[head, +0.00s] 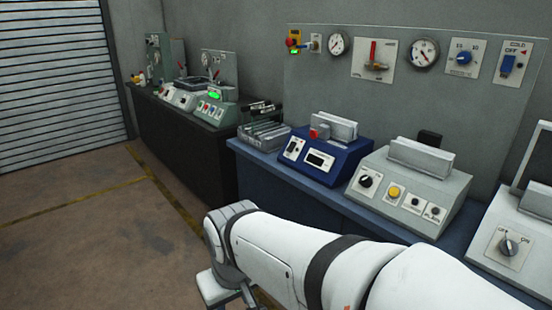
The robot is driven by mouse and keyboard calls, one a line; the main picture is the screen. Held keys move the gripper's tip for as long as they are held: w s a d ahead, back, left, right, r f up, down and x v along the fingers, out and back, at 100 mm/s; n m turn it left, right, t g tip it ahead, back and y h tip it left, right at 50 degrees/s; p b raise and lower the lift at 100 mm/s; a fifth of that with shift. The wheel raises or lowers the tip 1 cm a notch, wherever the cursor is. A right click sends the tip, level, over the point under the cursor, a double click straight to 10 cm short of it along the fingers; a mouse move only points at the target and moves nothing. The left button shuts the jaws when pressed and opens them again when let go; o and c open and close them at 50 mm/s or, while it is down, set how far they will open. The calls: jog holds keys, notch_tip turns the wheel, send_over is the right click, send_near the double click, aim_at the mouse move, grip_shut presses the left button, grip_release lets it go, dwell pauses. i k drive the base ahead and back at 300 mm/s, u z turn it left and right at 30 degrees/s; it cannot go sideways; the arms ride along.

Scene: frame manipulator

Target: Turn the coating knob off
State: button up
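Several knobs show in the head view, and I cannot read a coating label on any of them. A black rotary knob (508,246) sits on the sloped front of a white machine at the right edge, with OFF and ON marks. Another black knob (366,181) is on the grey machine's front, left of a yellow button. A blue knob (463,58) is on a wall panel. My white arm crosses the lower front of the view. My gripper (228,290) shows only partly at the bottom edge, below the wrist, away from all the knobs; its fingers are not clear.
A blue bench (275,175) carries a blue machine (325,160) and the grey machine (415,185). Gauges, a red lever (374,54) and a blue COLD switch (508,65) are on the wall board. A dark bench (180,135) stands behind left. Open floor lies left.

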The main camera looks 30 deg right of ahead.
aim_at(366, 181)
jog(key=z, duration=0.75)
jog(key=i, duration=1.1)
jog(key=z, duration=0.8)
jog(key=k, duration=0.8)
jog(key=z, duration=0.15)
jog(key=i, duration=0.9)
jog(key=u, duration=0.1)
